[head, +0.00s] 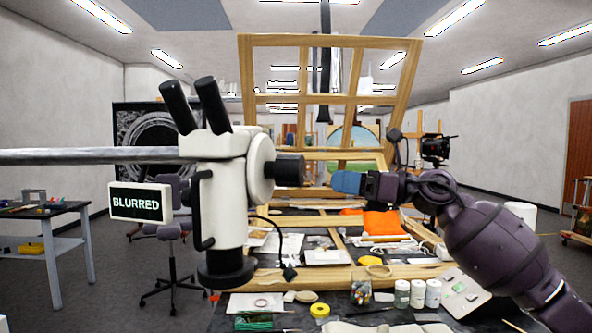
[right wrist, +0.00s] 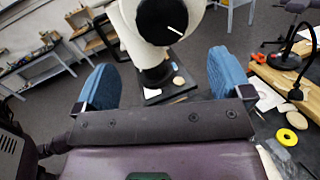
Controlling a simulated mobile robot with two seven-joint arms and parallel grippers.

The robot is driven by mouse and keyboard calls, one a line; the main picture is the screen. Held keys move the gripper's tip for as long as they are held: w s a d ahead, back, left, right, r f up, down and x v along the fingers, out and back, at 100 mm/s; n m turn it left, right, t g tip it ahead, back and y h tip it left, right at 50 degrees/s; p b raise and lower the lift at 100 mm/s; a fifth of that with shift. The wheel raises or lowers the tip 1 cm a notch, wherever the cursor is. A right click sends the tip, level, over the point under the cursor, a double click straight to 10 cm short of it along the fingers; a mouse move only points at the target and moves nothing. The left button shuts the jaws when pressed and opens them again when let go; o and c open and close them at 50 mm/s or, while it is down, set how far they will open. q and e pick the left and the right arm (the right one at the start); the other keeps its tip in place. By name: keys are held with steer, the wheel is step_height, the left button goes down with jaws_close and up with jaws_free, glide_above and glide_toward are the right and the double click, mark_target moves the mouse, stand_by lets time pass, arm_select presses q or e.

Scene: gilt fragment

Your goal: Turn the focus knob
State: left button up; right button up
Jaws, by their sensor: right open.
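A white microscope (head: 222,175) with two black eyepieces hangs on a grey horizontal bar (head: 90,156). Its black focus knob (head: 289,170) sticks out to the right from a white round housing. In the right wrist view the knob (right wrist: 165,18) is seen end-on at the top, with a white line on its face pointing down and right. A sign (head: 141,202) beside the microscope reads "BLURRED". My right gripper (head: 347,182), with blue fingertips, is just right of the knob and apart from it. The right wrist view shows its fingers (right wrist: 163,82) wide apart with nothing between them. My left gripper is not in view.
A cluttered workbench (head: 420,268) lies below, with jars (head: 417,293), yellow tape (head: 320,310) and an orange cloth (head: 382,222). A wooden easel frame (head: 330,42) stands behind. A side table (head: 40,213) and a chair (head: 170,232) are at left.

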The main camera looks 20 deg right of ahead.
mark_target(302, 168)
steer(key=shift+n+g+h, duration=0.3)
steer(key=shift+n+h, duration=0.3)
steer(key=w+a, duration=0.1)
steer(key=a, duration=0.1)
steer(key=w+a+r+p, duration=0.1)
steer(key=w+a, duration=0.1)
steer(key=w+a+r, duration=0.1)
steer(key=w+a, duration=0.1)
steer(key=a, duration=0.1)
steer(key=shift+r, duration=0.1)
steer(key=shift+w+a, duration=0.4)
steer(key=shift+a, duration=0.15)
steer(key=shift+c, duration=0.2)
